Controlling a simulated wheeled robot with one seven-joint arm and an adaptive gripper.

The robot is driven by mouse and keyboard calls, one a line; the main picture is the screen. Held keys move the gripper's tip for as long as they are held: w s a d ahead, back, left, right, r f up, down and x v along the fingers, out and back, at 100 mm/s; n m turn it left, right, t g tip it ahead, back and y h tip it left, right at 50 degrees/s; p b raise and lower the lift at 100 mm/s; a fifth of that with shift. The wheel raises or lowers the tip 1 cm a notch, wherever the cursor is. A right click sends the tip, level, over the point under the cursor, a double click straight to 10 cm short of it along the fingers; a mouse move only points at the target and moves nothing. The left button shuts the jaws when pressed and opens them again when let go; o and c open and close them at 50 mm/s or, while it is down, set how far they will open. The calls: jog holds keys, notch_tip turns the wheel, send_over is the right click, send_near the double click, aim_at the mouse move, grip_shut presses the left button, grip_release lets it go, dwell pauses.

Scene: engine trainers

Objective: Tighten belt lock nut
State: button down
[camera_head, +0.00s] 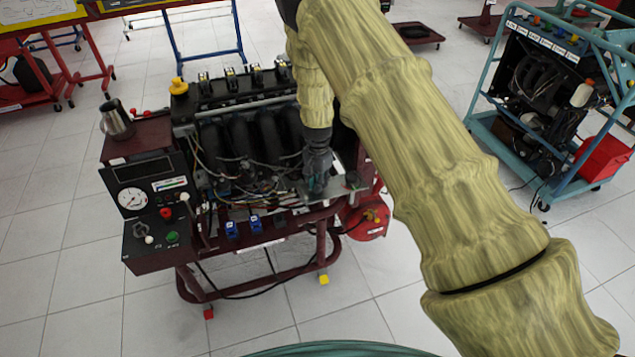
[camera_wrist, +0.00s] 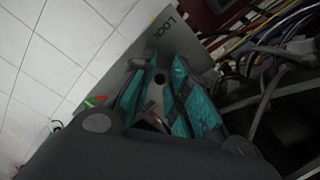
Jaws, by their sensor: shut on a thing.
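My gripper (camera_head: 316,183) reaches down at the right front of the engine trainer (camera_head: 245,145) in the head view. In the wrist view its teal fingers (camera_wrist: 165,100) are closed in around a small part that they mostly hide. A grey plate (camera_wrist: 172,42) with lettering that reads like "LOCK" lies under the fingers.
Wires (camera_wrist: 262,50) run close on the right in the wrist view. A control box with a gauge (camera_head: 132,198) and a metal jug (camera_head: 116,120) are at the trainer's left. A red round tank (camera_head: 368,219) stands low right. A blue-framed trainer (camera_head: 545,95) stands farther right.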

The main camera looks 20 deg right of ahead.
jog(key=shift+w+d+r, duration=0.1)
dwell(0.3)
jog(key=c, duration=1.3)
grip_release()
notch_tip(320, 180, up, 12)
jog(key=shift+f, duration=0.1)
